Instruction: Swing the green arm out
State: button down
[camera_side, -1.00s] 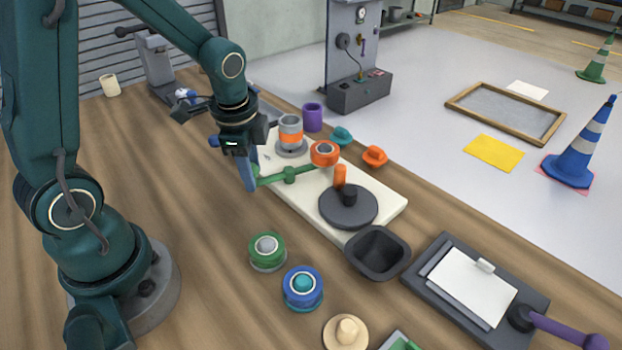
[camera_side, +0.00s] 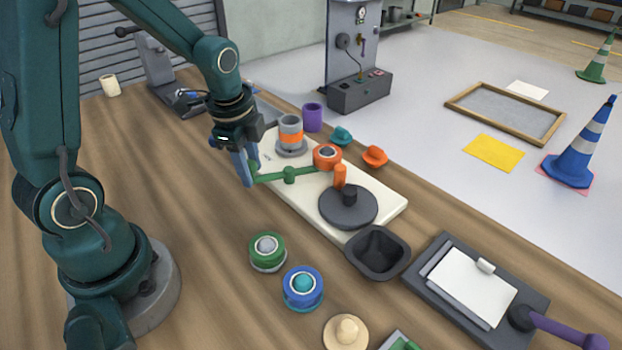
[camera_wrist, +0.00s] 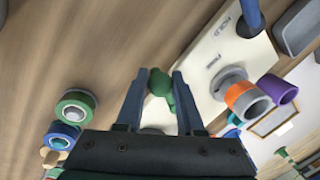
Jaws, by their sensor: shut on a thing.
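The green arm (camera_side: 290,175) lies over the cream base plate (camera_side: 385,208), with an orange roller (camera_side: 327,156) at its right end. My gripper (camera_side: 248,178) is at the arm's left end, at the plate's near edge. In the wrist view my gripper (camera_wrist: 160,76) has its two blue fingers on either side of the green end of the arm (camera_wrist: 161,84), shut on it. The rest of the arm is mostly hidden there by the fingers and gripper body.
On the plate stand a grey-and-orange roller (camera_side: 290,136), an orange peg (camera_side: 340,176) and a dark disc with a knob (camera_side: 348,208). A black bin (camera_side: 377,252) sits at the plate's near right. Green (camera_side: 267,250) and blue (camera_side: 303,287) rollers stand on open wood.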

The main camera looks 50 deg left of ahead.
jog(key=shift+w, duration=0.1)
jog(key=c, duration=0.5)
grip_release()
jog(key=shift+c, duration=0.2)
jog(key=shift+r, duration=0.1)
jog(key=shift+s+d+r, duration=0.1)
jog(key=shift+s+r, duration=0.05)
jog(key=shift+r, duration=0.7)
jog(key=shift+s+d+r, duration=0.1)
jog(key=shift+s+r, duration=0.1)
jog(key=shift+r, duration=0.6)
jog(key=shift+s+r, duration=0.15)
jog(key=shift+r, duration=0.7)
